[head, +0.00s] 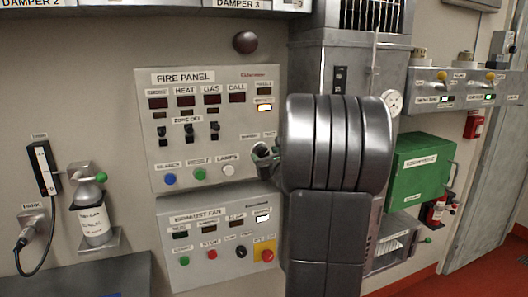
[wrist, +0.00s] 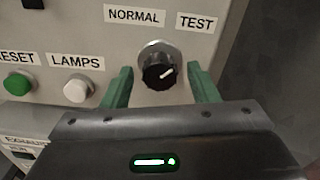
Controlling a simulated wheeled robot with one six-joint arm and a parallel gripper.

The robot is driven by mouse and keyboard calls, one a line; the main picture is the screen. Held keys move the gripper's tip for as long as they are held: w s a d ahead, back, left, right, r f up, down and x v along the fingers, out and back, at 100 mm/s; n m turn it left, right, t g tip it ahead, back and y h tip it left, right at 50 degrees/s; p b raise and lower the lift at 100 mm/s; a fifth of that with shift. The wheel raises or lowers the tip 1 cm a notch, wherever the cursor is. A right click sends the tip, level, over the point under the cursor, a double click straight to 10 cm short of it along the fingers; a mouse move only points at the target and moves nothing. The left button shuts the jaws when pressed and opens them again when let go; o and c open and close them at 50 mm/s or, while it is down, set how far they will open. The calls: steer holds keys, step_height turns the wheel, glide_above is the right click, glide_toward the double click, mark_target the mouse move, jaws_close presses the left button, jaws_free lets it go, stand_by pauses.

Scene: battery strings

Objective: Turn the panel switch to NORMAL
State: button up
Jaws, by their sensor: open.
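The panel switch (wrist: 158,72) is a round black knob on a silver collar in the wrist view. Its white pointer mark slants up and to the right, toward the TEST label (wrist: 196,24). The NORMAL label (wrist: 134,16) is above and to its left. My gripper (wrist: 159,67) is open, with one green finger on each side of the knob and a visible gap on both sides. In the head view my gripper (head: 264,154) is at the right edge of the fire panel (head: 214,128), and my arm and fingers largely hide the knob.
A white LAMPS button (wrist: 78,90) and a green RESET button (wrist: 18,84) are left of my fingers. The exhaust fan panel (head: 220,245) with a red stop button (head: 267,255) is below. A green box (head: 420,165) is on the right wall.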

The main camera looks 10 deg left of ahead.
steer(key=shift+x, duration=0.8)
steer(key=c, duration=1)
steer(key=shift+o, duration=0.2)
